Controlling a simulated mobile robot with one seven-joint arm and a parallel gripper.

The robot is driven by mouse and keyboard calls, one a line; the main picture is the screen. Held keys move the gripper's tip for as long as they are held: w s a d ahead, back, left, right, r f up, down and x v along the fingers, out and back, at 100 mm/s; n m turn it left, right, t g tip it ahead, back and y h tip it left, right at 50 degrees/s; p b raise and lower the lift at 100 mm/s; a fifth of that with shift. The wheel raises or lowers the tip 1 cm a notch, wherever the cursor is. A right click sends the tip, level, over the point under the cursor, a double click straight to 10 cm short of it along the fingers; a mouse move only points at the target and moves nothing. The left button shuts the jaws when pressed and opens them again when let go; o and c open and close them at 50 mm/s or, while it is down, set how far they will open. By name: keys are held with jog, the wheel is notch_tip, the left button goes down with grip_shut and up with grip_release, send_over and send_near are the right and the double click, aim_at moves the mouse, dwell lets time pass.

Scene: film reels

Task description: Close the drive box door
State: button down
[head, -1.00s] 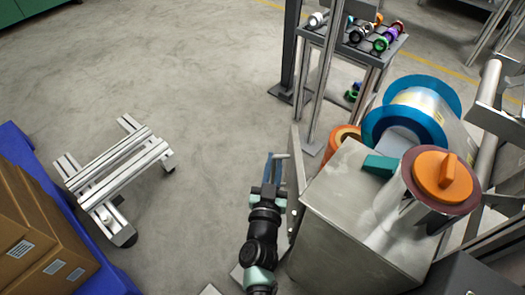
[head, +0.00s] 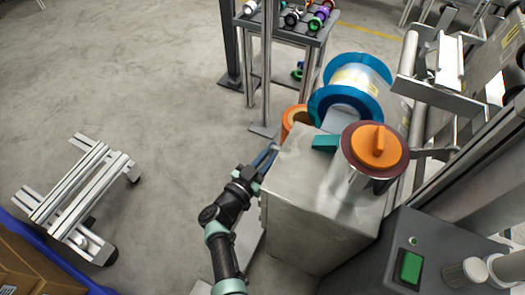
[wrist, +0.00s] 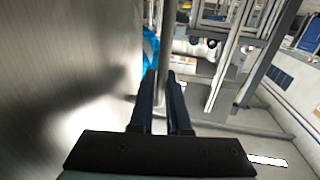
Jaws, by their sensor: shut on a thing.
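The grey metal drive box (head: 318,205) stands right of my arm in the head view. My gripper (head: 268,156) is at its left side, near the far left corner. In the wrist view, a broad brushed-metal face, which looks like the door (wrist: 55,60), fills the left. A grey upright bar, seemingly the door handle (wrist: 166,45), runs between the two dark fingers of my gripper (wrist: 163,80), which are shut on it. In the head view I cannot tell the door apart from the box side, and the handle is too small to make out.
An orange-capped reel (head: 376,147) and a teal block (head: 325,142) are on the box top. A blue-flanged reel (head: 350,85) is behind. A rack (head: 290,35) stands beyond. A wheeled metal frame (head: 80,190) is left, with open floor (head: 150,90) between.

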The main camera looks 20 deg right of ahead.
jog(key=shift+d+m+g+h, duration=0.2)
jog(key=shift+m+g+h, duration=0.1)
jog(key=shift+g, duration=0.1)
jog(key=shift+s+d, duration=0.1)
jog(key=c, duration=1.2)
grip_release()
jog(key=shift+o, duration=0.2)
